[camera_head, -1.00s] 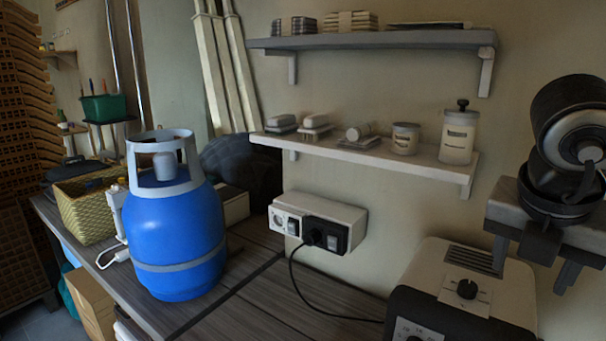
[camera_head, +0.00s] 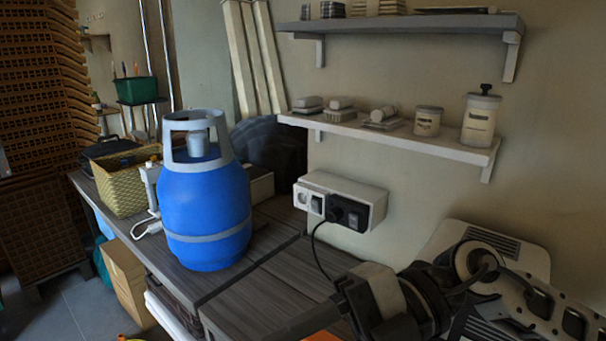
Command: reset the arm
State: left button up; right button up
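My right arm comes in at the lower right in the head view, its dark joints and pale link lying in front of the toaster-like appliance. Its far end, where my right gripper (camera_head: 305,322) seems to be, reaches left over the bench near the bottom edge. The fingers are dark and partly cut off, so I cannot tell whether they are open or shut. I see nothing clearly held. My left arm and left gripper are out of view.
A blue gas cylinder (camera_head: 205,205) stands upright on the dark bench (camera_head: 255,285), beside a woven basket (camera_head: 120,188). A pale appliance (camera_head: 490,245) stands at right. Floor shows at lower left.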

jog(key=w+r+m+t+y, duration=0.1)
jog(key=w+m+t+y, duration=0.75)
jog(key=m+t, duration=0.25)
jog(key=w+d+f+m+t+h, duration=0.2)
jog(key=d+f+m+t+h, duration=0.2)
jog(key=f+m+t+h, duration=0.3)
jog(key=w+d+f+m+t+h, duration=0.2)
jog(key=d+f+m+t+h, duration=0.3)
jog(key=f+m, duration=0.35)
jog(key=s+d+f+m+g+h, duration=0.2)
jog(key=s+f, duration=0.4)
jog(key=f, duration=0.5)
jog(key=s+d+f+m+g+h, duration=0.3)
jog(key=s+d+f+g+h, duration=0.1)
jog(key=f, duration=0.7)
jog(key=s+g+h, duration=0.1)
jog(key=s+h, duration=0.1)
jog(key=s, duration=0.1)
